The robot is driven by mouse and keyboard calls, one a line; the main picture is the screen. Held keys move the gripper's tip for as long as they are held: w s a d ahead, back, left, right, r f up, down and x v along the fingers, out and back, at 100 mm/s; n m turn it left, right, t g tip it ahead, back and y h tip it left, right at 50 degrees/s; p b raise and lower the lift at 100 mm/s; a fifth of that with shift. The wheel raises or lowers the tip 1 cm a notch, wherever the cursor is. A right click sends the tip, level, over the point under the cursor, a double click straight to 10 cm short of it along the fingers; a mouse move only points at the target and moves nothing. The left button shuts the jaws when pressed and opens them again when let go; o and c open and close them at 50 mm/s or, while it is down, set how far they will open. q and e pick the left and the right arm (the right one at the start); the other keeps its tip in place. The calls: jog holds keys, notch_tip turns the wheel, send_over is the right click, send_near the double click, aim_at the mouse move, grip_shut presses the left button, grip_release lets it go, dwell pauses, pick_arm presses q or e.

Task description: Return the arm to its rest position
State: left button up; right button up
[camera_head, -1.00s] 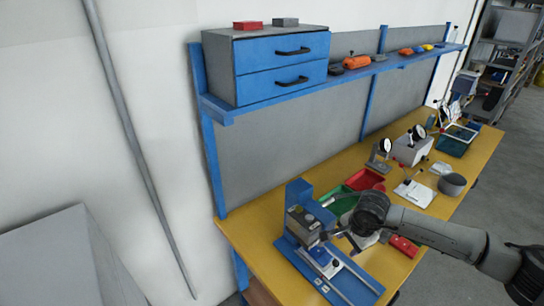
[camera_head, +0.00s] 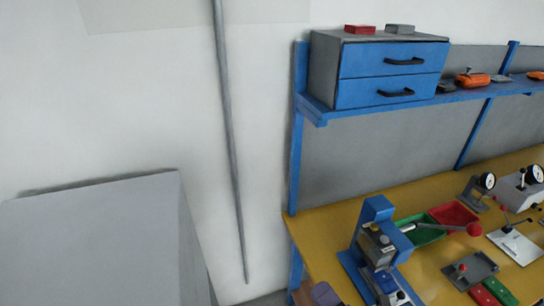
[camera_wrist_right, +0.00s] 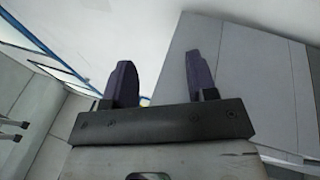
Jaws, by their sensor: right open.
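My right gripper (camera_wrist_right: 162,78) shows in the right wrist view, its two dark purple fingers apart with nothing between them. Pale wall lies behind the gap, and a grey panel (camera_wrist_right: 245,75) is behind the right finger. The rest of the right arm is out of that view. My left gripper is in neither view.
The yellow workbench (camera_head: 330,225) carries a blue press (camera_head: 376,212), a green tray (camera_head: 422,232), a red tray (camera_head: 453,214) and a dial gauge stand (camera_head: 477,188). A blue drawer cabinet (camera_head: 390,60) stands on the shelf above. A grey box (camera_head: 100,235) is at left.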

jog(key=s+d+f+m+g+h, duration=0.4)
jog(key=s+d+f+m+h, duration=0.25)
jog(key=m, duration=0.45)
jog(key=s+d+f+m+g+h, duration=0.4)
jog(key=s+f+m+h, duration=0.25)
jog(key=f+m, duration=0.4)
jog(key=s+f+m+g+y, duration=0.1)
jog(key=s+f+m+g, duration=0.35)
jog(key=s, duration=0.65)
notch_tip(320, 180, up, 33)
jog(key=s+g+p, duration=0.1)
jog(key=p, duration=3.2)
jog(key=shift+s+d+f+g+y, duration=0.15)
jog(key=shift+s+d+g+y, duration=0.15)
jog(key=shift+s+d+g, duration=0.1)
